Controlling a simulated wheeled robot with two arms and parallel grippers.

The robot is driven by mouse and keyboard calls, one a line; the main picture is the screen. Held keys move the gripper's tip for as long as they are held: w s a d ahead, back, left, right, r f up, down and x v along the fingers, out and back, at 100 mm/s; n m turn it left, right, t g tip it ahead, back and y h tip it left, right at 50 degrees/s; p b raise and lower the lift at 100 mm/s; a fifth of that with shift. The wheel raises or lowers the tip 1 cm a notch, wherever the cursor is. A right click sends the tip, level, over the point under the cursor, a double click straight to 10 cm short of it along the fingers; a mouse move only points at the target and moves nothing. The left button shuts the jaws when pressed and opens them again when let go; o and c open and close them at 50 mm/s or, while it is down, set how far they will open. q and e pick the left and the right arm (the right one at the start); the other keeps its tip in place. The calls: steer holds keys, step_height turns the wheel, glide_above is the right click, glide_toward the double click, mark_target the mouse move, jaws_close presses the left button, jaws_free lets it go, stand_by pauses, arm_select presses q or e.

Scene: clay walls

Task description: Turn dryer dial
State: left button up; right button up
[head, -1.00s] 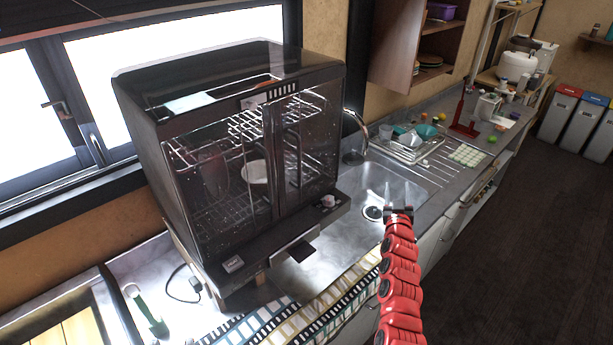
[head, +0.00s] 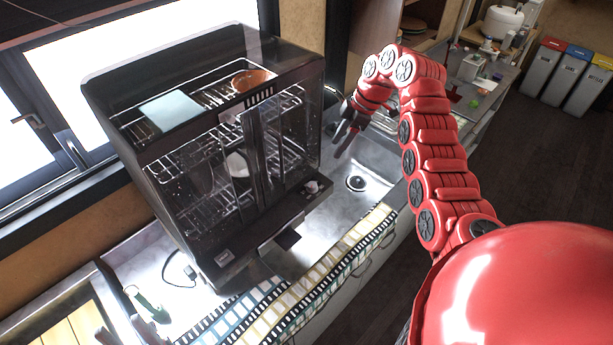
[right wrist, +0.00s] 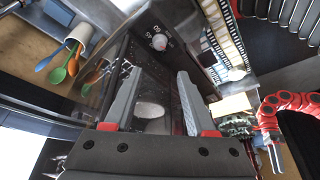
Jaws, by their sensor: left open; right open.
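The dish dryer (head: 215,150) is a dark, glass-fronted box on the counter. Its pale dial (head: 312,187) sits at the right end of the lower front panel. In the right wrist view the dial (right wrist: 160,42) shows beside printed numbers, beyond the fingertips. My right gripper (head: 342,143) is open and empty, to the right of the dryer and above the dial, apart from it. Its spread fingers show in the right wrist view (right wrist: 157,85). My left gripper (right wrist: 238,127) shows small at the right of that view, with its red arm; it is open.
The steel sink (head: 358,165) lies to the right of the dryer. A patterned cloth strip (head: 310,280) runs along the counter front. The window (head: 110,70) is behind. A cup of coloured utensils (right wrist: 80,35) is at upper left in the wrist view.

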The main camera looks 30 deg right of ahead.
steer(key=b, duration=0.7)
glide_above(313, 184)
steer(key=s+d, duration=0.1)
steer(key=d, duration=0.1)
step_height(313, 184, down, 12)
steer(key=shift+r, duration=0.25)
steer(key=x, duration=0.3)
steer(key=shift+a+p, duration=0.15)
steer(key=shift+p, duration=0.15)
steer(key=shift+w+a+f, duration=0.1)
steer(key=shift+a+f, duration=0.1)
steer(key=shift+f, duration=0.4)
jaws_close()
